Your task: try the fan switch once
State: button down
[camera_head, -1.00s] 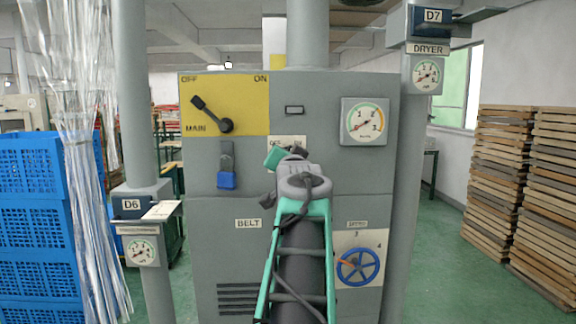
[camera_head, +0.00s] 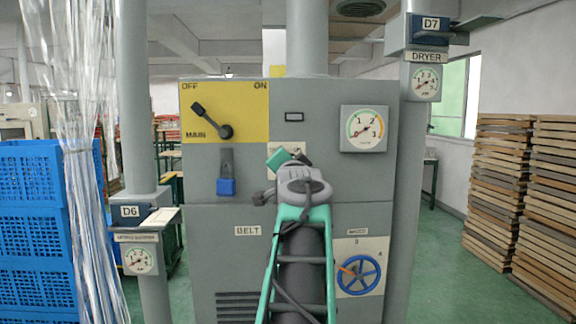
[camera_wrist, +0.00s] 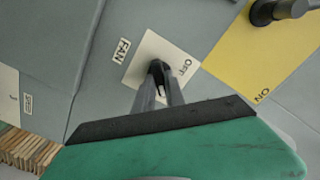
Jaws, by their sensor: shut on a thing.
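The fan switch's pale plate (camera_wrist: 150,48), with FAN beside it and OFF on it, shows tilted in the wrist view. A strip of the same plate (camera_head: 290,147) shows above my gripper in the head view. My gripper (camera_wrist: 160,72) has its dark, narrow fingers shut on the small dark fan switch at the plate's middle. The fingers cover most of the switch, so its exact setting is hard to tell. In the head view my wrist and the green gripper body (camera_head: 278,158) hide the switch.
Blue crates (camera_head: 35,230) stand left, stacked wooden trays (camera_head: 500,190) right. Green floor lies between.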

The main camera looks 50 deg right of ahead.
jog(key=c, duration=1.4)
grip_release()
jog(key=shift+s+a, duration=0.1)
jog(key=b+v, duration=0.1)
jog(key=v, duration=0.6)
jog(key=shift+s+a, duration=0.2)
